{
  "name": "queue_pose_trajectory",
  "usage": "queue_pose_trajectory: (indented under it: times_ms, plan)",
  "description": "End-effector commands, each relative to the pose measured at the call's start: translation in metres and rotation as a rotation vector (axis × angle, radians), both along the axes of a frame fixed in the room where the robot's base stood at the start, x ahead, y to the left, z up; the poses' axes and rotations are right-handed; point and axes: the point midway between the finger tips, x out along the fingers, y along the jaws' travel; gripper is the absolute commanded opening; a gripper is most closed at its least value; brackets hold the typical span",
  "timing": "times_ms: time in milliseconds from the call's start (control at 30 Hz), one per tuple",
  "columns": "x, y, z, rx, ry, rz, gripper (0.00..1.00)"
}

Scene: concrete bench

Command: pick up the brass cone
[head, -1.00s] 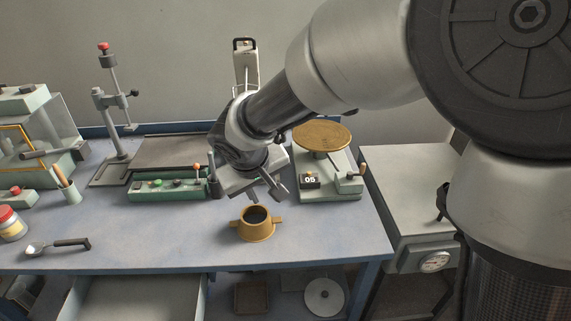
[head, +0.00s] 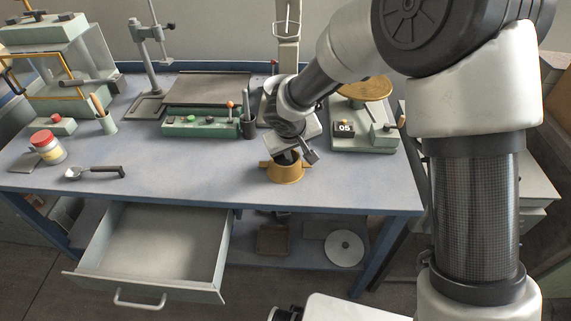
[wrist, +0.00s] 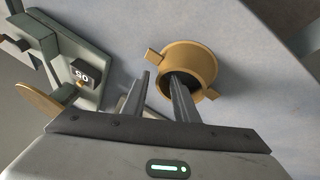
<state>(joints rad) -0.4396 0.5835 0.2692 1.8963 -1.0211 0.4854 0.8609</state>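The brass cone (head: 285,174) is a short, hollow, cup-like piece with two side lugs. It stands upright near the front edge of the blue-grey bench. My gripper (head: 290,155) is right above it in the head view and hides part of its rim. In the wrist view the cone (wrist: 189,58) shows its open mouth. The two fingers of my gripper (wrist: 161,79) are apart with nothing clamped. One finger overlaps the dark mouth and the other lies outside the wall; contact cannot be told.
A green-grey device with a round brass plate (head: 363,88) stands right of the cone. A green control box (head: 203,127) and dark cup (head: 249,128) are to its left. An open drawer (head: 150,245) juts out below the bench.

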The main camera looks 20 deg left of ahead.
Motion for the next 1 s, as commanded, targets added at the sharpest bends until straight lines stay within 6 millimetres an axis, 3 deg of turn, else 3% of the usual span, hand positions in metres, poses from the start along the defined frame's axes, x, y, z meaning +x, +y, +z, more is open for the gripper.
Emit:
queue_pose_trajectory:
  times_ms: [100, 367, 533, 867, 1000]
  plan:
    - [0.006, -0.001, -0.011, -0.001, -0.001, 0.000, 0.27]
    - [0.007, -0.001, -0.012, 0.000, -0.001, -0.001, 0.27]
    - [0.007, -0.001, -0.012, 0.000, -0.001, -0.001, 0.00]
    - [0.007, 0.000, -0.010, 0.001, -0.002, -0.001, 0.00]
    - [0.008, 0.000, 0.003, 0.002, -0.004, -0.001, 0.00]
